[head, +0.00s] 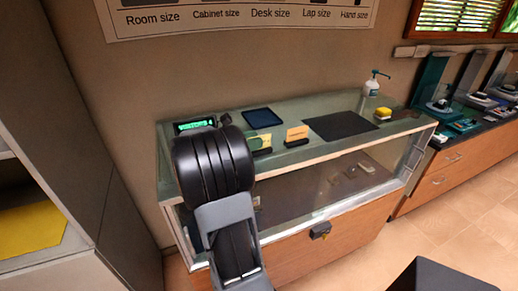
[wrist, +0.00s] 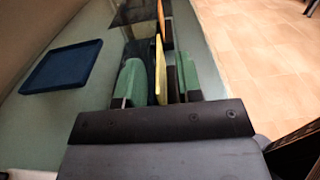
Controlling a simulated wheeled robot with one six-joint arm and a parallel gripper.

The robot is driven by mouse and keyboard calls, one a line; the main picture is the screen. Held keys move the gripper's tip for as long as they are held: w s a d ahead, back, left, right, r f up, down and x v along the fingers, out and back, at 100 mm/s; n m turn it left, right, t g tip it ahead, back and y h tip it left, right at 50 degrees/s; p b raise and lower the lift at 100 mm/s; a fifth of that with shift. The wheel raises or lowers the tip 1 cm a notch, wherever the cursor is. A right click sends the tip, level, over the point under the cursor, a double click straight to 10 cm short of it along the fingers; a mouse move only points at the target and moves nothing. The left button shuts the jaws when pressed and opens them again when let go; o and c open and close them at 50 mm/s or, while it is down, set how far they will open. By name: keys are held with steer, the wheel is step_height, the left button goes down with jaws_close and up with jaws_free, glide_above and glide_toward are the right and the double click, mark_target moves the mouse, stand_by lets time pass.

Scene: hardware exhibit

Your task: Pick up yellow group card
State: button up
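The yellow group card (wrist: 161,72) stands upright in the wrist view, seen nearly edge-on. My gripper (wrist: 158,80) is open around it, with one green-padded finger on each side. Narrow gaps show between the card and both fingers, so I see no firm contact. In the head view, my arm reaches down to the left part of the glass counter and hides most of the gripper. A patch of green and yellow (head: 260,142) shows just right of the arm there; card and finger are hard to tell apart.
An orange card (head: 297,132) in a dark holder stands just right of the yellow one. A dark blue tray (wrist: 62,66) lies to the left in the wrist view.

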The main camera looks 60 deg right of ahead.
steer(key=shift+x, duration=0.8)
jaws_close()
